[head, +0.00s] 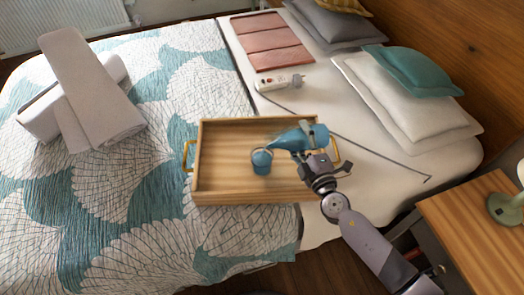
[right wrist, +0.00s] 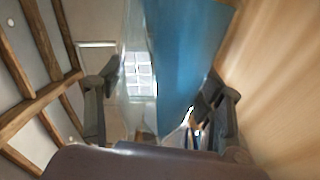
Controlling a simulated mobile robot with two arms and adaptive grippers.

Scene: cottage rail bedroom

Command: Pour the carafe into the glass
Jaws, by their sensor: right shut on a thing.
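The carafe (head: 308,136), clear with blue liquid, is held tilted well over above the wooden tray (head: 224,185), its narrow mouth pointing left. My right gripper (head: 321,163) is shut on the carafe; in the right wrist view the carafe (right wrist: 182,65) fills the space between the fingers. The glass (head: 262,163) stands upright in the tray, just below and left of the carafe's mouth, and looks blue inside. Whether liquid is flowing at this moment is too small to tell. My left gripper is not in view.
The tray rests on the bed, with brass handles at its ends. Rolled towels (head: 86,95) lie at left. A white power strip (head: 279,82) with a dark cable runs behind and right of the tray. Pillows (head: 408,105) are at back right, a wooden nightstand (head: 470,220) at right.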

